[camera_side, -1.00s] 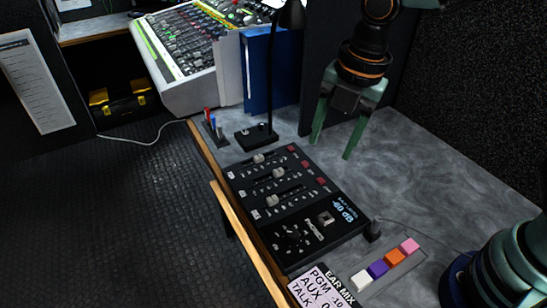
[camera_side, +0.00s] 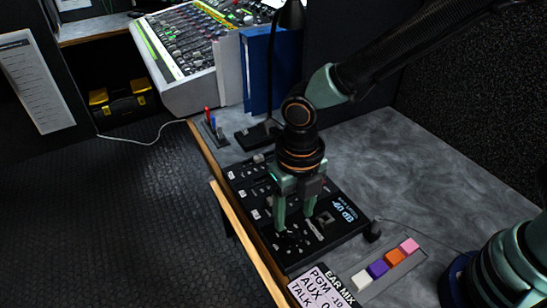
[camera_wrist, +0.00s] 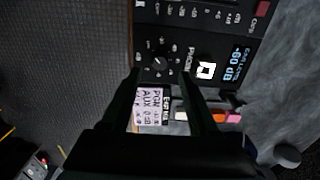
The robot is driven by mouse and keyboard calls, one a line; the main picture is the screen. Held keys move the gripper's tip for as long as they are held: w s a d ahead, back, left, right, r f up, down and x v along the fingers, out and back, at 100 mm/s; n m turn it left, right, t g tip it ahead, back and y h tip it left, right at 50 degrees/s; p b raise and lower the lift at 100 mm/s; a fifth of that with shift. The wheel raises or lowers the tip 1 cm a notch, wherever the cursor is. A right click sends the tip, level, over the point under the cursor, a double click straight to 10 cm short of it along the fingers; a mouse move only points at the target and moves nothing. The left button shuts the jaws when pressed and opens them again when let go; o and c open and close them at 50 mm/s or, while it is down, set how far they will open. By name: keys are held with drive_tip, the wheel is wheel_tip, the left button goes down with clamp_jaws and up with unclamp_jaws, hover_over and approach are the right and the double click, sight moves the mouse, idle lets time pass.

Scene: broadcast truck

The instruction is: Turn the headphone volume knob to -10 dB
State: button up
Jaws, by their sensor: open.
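The headphone volume knob is a small black dial (camera_wrist: 158,61) with a light pointer line and pale scale marks around it, on a black control panel (camera_side: 333,240). In the side view the knob is dark and hard to make out below the fingertips. My gripper (camera_side: 294,222) is open, pointing down over the panel, its fingers apart and nothing between them. In the wrist view the fingertips (camera_wrist: 162,72) lie either side of the knob and slightly below it in the picture; whether they touch it I cannot tell. The ear level display (camera_wrist: 236,64) reads about -60 dB.
Faders lie behind my gripper. An EAR MIX card (camera_side: 320,287) and a strip of coloured buttons (camera_side: 386,263) lie in front. A lamp (camera_side: 289,18) and blue binder (camera_side: 257,72) stand behind.

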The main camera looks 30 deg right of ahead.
sight(293, 232)
drive_tip(key=shift+f, duration=2.6)
clamp_jaws()
